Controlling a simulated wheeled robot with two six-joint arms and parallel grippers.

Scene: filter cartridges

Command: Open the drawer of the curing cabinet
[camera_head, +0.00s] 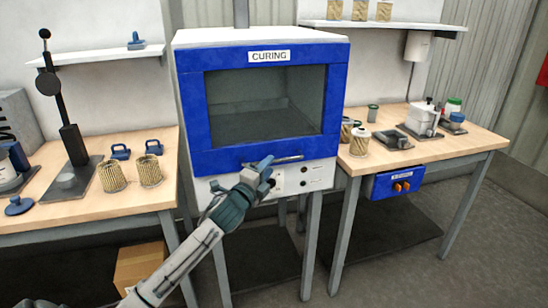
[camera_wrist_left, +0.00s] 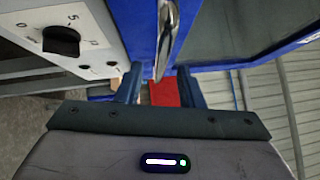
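The curing cabinet (camera_head: 188,120) is a white box with a blue front, a dark window and a "CURING" label. Its blue front looks shut. A metal bar handle (camera_head: 289,158) runs along the front's lower edge, and the handle also shows in the left wrist view (camera_wrist_left: 171,30). My left gripper (camera_head: 265,168) is at the left part of this handle. In the wrist view its two fingers stand apart, with the handle's end between or just beyond the fingertips. I cannot tell whether they touch it. My right gripper is not in view.
A white control panel (camera_head: 318,174) with knobs sits below the blue front; a black dial (camera_wrist_left: 62,40) shows close to my left gripper. Wooden benches with cartridges (camera_head: 112,176) and tools flank the cabinet. A small blue drawer (camera_head: 383,190) hangs under the right bench.

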